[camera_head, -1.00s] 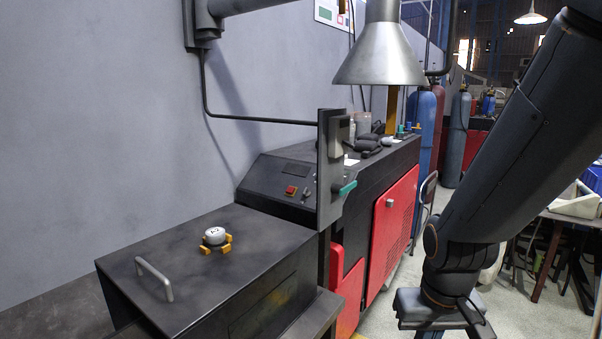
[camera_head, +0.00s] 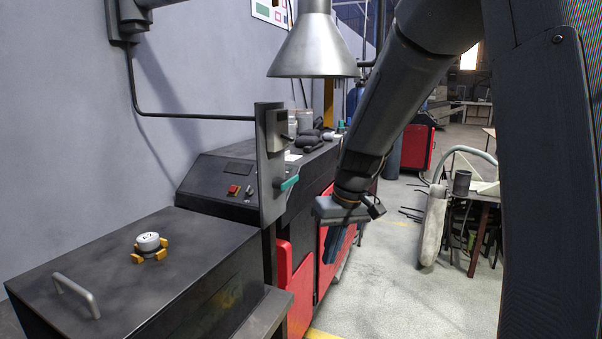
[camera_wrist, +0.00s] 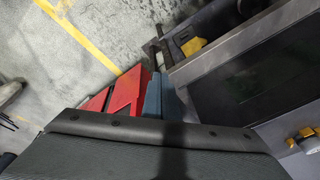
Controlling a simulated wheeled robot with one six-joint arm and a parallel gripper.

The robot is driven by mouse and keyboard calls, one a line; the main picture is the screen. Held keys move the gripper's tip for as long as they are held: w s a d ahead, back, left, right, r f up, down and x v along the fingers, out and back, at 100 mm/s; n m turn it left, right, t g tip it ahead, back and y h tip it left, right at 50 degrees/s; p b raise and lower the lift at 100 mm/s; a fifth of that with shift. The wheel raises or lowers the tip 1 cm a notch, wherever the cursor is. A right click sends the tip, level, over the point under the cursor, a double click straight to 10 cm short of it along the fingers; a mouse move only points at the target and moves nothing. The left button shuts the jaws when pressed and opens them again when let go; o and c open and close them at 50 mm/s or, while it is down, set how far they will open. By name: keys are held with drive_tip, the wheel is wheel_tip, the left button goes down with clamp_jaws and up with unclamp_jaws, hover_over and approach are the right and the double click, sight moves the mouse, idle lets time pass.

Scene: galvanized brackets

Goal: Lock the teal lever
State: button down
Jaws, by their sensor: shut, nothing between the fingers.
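The teal lever (camera_head: 289,183) sticks out to the right from the lower part of an upright grey panel (camera_head: 271,165) in the head view. My gripper (camera_head: 336,250) hangs below and to the right of the lever, pointing down, apart from it. Its blue-grey fingers are together with nothing between them. In the wrist view the fingers (camera_wrist: 160,97) show beside red panels, and the lever cannot be made out there.
A dark box top (camera_head: 190,245) with a handle (camera_head: 77,292) and a white knob on yellow feet (camera_head: 149,243) stands at left. A red-fronted machine (camera_head: 325,225) is behind my gripper. A metal lamp hood (camera_head: 314,45) hangs above.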

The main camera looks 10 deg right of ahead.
sight(285, 181)
drive_tip(key=w+d+r+n+t+y+b, duration=0.1)
drive_tip(key=w+r+n, duration=0.3)
drive_tip(key=w+r, duration=0.5)
drive_tip(key=w+d+r+n+t+y+b, duration=0.2)
drive_tip(key=w+d+r+n+y, duration=0.2)
drive_tip(key=w+r, duration=0.6)
drive_tip(key=w, duration=0.7)
drive_tip(key=shift+n+y, duration=0.3)
drive_tip(key=shift+n, duration=0.1)
drive_tip(key=shift+r, duration=0.1)
drive_tip(key=shift+w+a, duration=0.1)
drive_tip(key=p+x, duration=0.2)
drive_tip(key=x, duration=0.8)
drive_tip(key=shift+p, duration=0.35)
drive_tip(key=shift+w, duration=0.1)
